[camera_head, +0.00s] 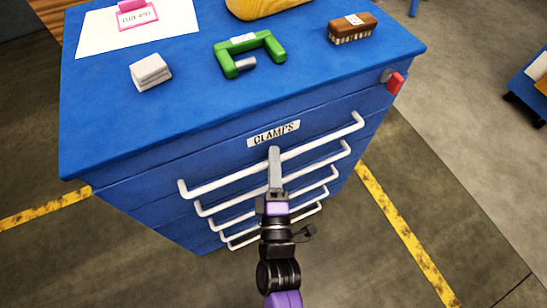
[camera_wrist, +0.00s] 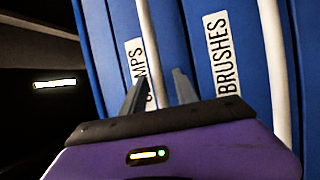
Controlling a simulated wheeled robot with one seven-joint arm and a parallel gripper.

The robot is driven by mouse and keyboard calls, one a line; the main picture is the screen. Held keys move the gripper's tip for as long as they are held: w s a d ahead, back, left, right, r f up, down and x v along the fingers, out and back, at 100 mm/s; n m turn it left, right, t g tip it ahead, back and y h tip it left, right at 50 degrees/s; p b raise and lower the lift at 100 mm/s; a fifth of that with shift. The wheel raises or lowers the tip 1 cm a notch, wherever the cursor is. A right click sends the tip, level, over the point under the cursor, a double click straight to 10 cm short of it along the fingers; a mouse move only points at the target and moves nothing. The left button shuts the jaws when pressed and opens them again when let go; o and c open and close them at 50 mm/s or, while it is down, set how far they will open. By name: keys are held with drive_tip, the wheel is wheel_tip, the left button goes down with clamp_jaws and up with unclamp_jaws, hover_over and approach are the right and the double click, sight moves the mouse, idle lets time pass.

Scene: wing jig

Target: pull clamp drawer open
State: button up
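The clamp drawer (camera_head: 225,168) is the top drawer of a blue cabinet, with a white "CLAMPS" label, and looks flush with the front. Its long white bar handle (camera_head: 225,180) runs across it; in the wrist view the handle (camera_wrist: 147,35) stands upright in the picture. My gripper (camera_head: 274,152) is at the middle of this handle, just below the label. In the wrist view my gripper's fingers (camera_wrist: 160,82) are apart, one on each side of the bar, with visible room between them. Contact with the bar cannot be told. The label is partly hidden by a finger.
A "BRUSHES" drawer (camera_wrist: 222,60) with its own white handle (camera_wrist: 276,60) lies alongside. On the cabinet top (camera_head: 190,105) are a green clamp (camera_head: 222,62), a brush (camera_head: 352,30) and a white block (camera_head: 150,72). A red piece (camera_head: 396,83) sits at the right corner. Floor around is clear.

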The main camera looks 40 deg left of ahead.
drive_tip(key=shift+w+a, duration=0.15)
clamp_jaws()
idle(1.4)
